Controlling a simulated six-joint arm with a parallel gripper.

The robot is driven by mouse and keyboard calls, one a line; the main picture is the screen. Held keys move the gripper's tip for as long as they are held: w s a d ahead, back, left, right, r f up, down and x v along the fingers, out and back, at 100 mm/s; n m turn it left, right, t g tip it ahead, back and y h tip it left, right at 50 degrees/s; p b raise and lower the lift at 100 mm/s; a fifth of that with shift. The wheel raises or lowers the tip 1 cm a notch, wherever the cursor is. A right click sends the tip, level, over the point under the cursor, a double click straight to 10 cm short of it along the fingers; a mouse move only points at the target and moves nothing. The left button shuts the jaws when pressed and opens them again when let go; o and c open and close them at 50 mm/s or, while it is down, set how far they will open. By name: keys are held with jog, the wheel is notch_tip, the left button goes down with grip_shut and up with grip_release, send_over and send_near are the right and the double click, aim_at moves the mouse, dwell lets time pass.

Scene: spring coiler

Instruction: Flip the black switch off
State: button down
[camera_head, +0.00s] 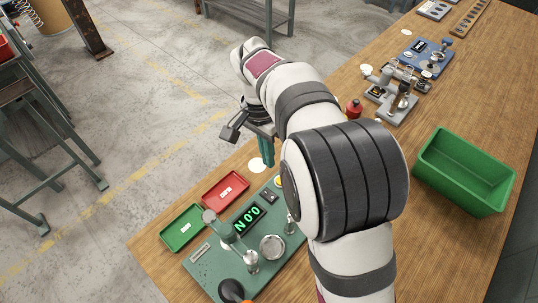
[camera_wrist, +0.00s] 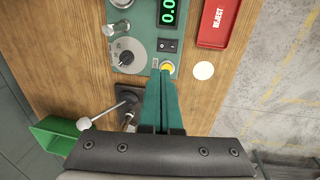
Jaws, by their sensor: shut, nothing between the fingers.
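The small black switch (camera_wrist: 167,45) sits on the green coiler panel (camera_wrist: 138,82), between the lit display (camera_wrist: 168,12) and a yellow button (camera_wrist: 167,67). It also shows in the head view (camera_head: 268,196), where the panel (camera_head: 208,263) lies at the table's near end. Which way the switch is tipped is too small to tell. My gripper (camera_wrist: 164,74) has its green fingers together and empty. In the wrist view its tips overlap the area just below the yellow button, short of the switch. In the head view the fingers (camera_head: 267,160) are above the table, beyond the panel's far end.
A grey dial (camera_wrist: 127,56) is beside the switch. A red reject tray (camera_head: 225,191) and a green tray (camera_head: 183,228) lie left of the panel. A green bin (camera_head: 466,158) stands to the right. A metal fixture (camera_head: 391,97) and blue device (camera_head: 424,57) are farther along the table.

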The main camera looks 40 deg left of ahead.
aim_at(272, 197)
jog(key=f, duration=0.4)
jog(key=d+f, duration=0.1)
jog(key=f, duration=0.8)
jog(key=shift+s+d+f, duration=0.15)
jog(key=shift+f, duration=0.25)
